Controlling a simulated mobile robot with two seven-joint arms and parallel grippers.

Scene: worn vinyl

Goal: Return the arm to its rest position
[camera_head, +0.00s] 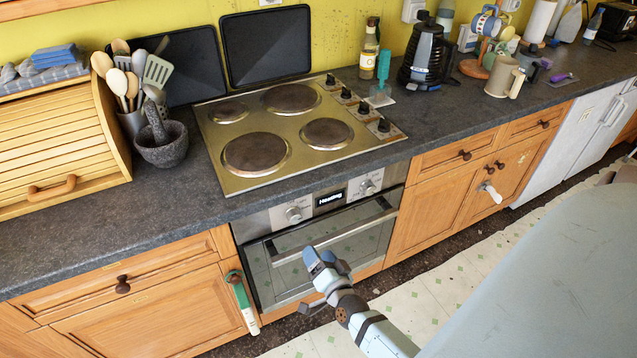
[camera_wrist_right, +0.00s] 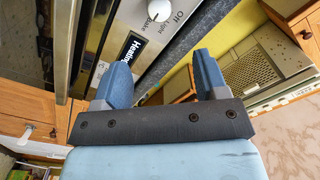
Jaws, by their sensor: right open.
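My right gripper (camera_head: 325,262) is in front of the oven door, with its arm coming in from the lower right. In the right wrist view its two blue fingers (camera_wrist_right: 160,78) are apart with nothing between them. The oven (camera_head: 325,243) shows its door shut, a long handle bar and a lit display reading "Heating". The display and one knob also show beyond the fingers in the right wrist view. In the head view the gripper overlaps the lower oven door; whether it touches the door I cannot tell. My left gripper is not in view.
The cooktop (camera_head: 290,125) sits in the dark countertop (camera_head: 180,200) above the oven. A green and white item (camera_head: 242,302) hangs left of the oven. Wooden cabinets flank it. A large pale surface (camera_head: 550,285) fills the lower right. Some pale floor (camera_head: 440,270) shows clear.

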